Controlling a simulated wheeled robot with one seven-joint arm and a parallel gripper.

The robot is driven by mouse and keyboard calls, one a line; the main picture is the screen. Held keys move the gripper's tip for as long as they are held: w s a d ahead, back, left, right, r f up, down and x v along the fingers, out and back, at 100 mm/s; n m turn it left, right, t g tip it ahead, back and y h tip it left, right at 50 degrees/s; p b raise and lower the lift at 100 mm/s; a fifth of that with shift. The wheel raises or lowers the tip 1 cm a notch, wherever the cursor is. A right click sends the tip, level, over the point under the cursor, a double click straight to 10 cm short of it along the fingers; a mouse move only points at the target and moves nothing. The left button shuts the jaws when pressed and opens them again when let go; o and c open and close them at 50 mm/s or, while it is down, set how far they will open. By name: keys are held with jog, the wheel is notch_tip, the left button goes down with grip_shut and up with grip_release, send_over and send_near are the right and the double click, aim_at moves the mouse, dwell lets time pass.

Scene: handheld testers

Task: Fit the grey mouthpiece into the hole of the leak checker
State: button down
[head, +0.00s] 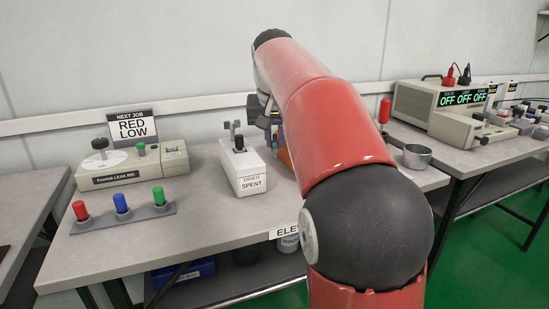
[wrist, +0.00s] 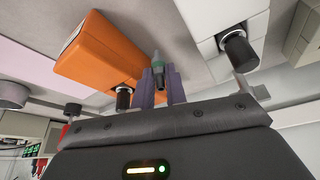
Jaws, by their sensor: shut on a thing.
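The cream leak checker (head: 132,167), lettered LEAK, stands at the back left of the bench in the head view. It has a black knob on a white dial and a green-topped piece on its top; I cannot make out an open hole. I cannot tell for sure that this is the grey mouthpiece. In the head view my arm mostly hides the gripper, which is right of the leak checker, by the white drier.
The white drier box (head: 240,168), marked SPENT, and an orange box (wrist: 97,50) are near my gripper. A rack (head: 124,219) with red, blue and green pegs stands before the leak checker. A metal cup (head: 417,157) is at right. Bare bench lies between rack and drier.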

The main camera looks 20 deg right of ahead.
aim_at(275, 150)
jog(key=shift+f+b, duration=0.45)
jog(key=shift+f, duration=1.45)
jog(key=shift+f, duration=0.15)
jog(key=c, duration=1.4)
grip_release()
jog(key=shift+c, duration=0.2)
